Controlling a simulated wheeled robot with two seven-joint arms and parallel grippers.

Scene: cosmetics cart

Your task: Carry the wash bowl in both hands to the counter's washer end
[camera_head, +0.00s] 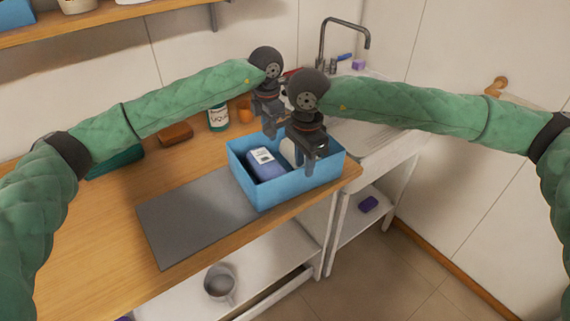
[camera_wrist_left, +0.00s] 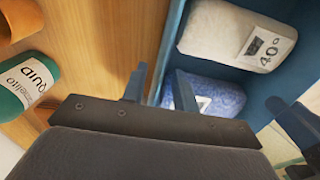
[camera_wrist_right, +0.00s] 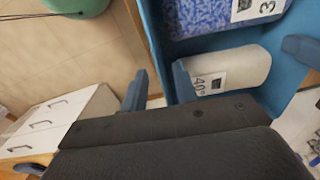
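The wash bowl (camera_head: 275,192) is a light-blue open box at the right end of the wooden counter. It holds a blue bundle (camera_head: 266,168) and a white bundle labelled 40° (camera_wrist_left: 240,38), partly hidden by my right arm in the head view. Whether the bowl is lifted is unclear.
A grey mat (camera_head: 190,222) lies left of the bowl. A bottle (camera_head: 218,117) and a brown block (camera_head: 175,133) stand behind. A white sink (camera_head: 375,140) with a tap (camera_head: 345,30) adjoins on the right. A pot (camera_head: 219,280) is on the shelf below.

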